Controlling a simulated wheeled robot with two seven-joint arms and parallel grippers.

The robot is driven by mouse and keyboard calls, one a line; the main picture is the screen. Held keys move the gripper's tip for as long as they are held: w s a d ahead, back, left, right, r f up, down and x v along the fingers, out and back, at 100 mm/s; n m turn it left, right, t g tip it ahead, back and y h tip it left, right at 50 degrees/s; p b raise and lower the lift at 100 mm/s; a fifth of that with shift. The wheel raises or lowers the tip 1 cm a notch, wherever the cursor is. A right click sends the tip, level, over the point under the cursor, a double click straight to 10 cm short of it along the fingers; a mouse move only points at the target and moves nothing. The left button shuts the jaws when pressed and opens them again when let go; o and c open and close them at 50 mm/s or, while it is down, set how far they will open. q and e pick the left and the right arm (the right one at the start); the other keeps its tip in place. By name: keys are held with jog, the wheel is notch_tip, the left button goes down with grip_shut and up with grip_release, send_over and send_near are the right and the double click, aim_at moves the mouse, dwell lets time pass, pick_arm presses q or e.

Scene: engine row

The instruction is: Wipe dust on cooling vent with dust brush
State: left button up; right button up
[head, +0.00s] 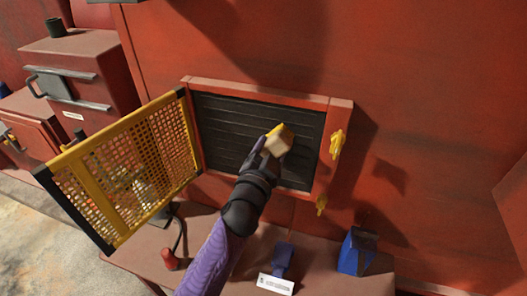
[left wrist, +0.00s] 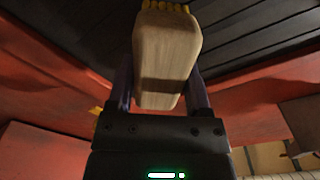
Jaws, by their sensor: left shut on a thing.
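The cooling vent (head: 225,133) is a dark slatted panel in a red frame on the red wall, and its slats also show in the left wrist view (left wrist: 245,30). My left gripper (head: 264,150) is in front of the vent, shut on the dust brush (head: 279,140). The brush has a pale wooden body (left wrist: 166,48) and yellow bristles (left wrist: 166,6) that point toward the slats. I cannot tell whether the bristles touch the vent. No separate dust patch can be made out on the slats. My right gripper is not in view.
A yellow mesh door (head: 125,170) stands swung open to the left of the vent. Yellow latches (head: 337,144) stick out on the frame's right side. A blue object (head: 357,252), a small white label (head: 275,284) and a red knob (head: 170,259) are on the ledge below.

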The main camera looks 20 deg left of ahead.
aim_at(263, 152)
pick_arm(q)
jog(key=shift+d+b, duration=0.3)
jog(key=shift+d, duration=1.05)
jog(key=shift+a+r+p, duration=0.15)
jog(key=shift+a+p, duration=0.45)
jog(key=shift+a, duration=0.9)
jog(key=shift+w+a, duration=0.1)
jog(key=shift+a, duration=0.45)
jog(key=shift+s+p, duration=0.3)
jog(key=shift+p, duration=0.1)
jog(key=s+p, duration=0.1)
jog(key=s, duration=0.3)
jog(key=shift+s+a+p, duration=0.1)
jog(key=shift+s+p, duration=0.25)
jog(key=shift+p, duration=0.05)
jog(key=shift+s, duration=0.25)
